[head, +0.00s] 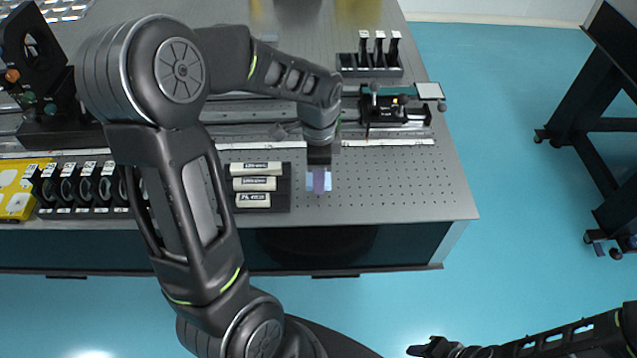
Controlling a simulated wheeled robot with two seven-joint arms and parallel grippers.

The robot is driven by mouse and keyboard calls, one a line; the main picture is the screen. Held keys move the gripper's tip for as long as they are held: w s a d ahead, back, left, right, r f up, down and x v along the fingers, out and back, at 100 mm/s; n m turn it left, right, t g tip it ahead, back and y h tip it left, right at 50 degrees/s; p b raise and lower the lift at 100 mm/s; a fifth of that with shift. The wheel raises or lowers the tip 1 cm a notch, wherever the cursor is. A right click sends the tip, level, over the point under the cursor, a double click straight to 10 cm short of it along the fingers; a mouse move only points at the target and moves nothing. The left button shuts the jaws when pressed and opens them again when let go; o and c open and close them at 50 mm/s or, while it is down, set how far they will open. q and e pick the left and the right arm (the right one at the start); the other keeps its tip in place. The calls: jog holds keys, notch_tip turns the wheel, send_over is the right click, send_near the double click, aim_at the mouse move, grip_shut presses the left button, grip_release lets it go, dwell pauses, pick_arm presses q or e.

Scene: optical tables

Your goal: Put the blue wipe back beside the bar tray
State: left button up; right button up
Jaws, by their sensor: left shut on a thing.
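My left gripper (319,168) points down over the front part of the optical table, shut on the blue wipe. The wipe (319,183) shows as a small pale blue and violet patch under the fingertips. I cannot tell whether it touches the table top. The bar tray (284,200), dark with white labelled bars in it, lies just left of the wipe, with a narrow gap between. My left forearm crosses in front of the table's left part. My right gripper (420,348) is low at the bottom edge, away from the table; its jaws are too small to read.
The perforated table top (410,185) is clear right of the wipe. A rail with a small stage (395,112) runs behind. A dark rack (370,66) with upright posts stands farther back. A row of dark mounts (85,188) and a yellow case (18,190) lie left.

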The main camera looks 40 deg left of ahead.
pick_arm(q)
jog(key=shift+f, duration=1.85)
jog(key=shift+f, duration=0.15)
jog(key=o, duration=1.3)
notch_tip(320, 180, up, 12)
jog(key=shift+r+b, duration=0.15)
jog(key=shift+b, duration=0.15)
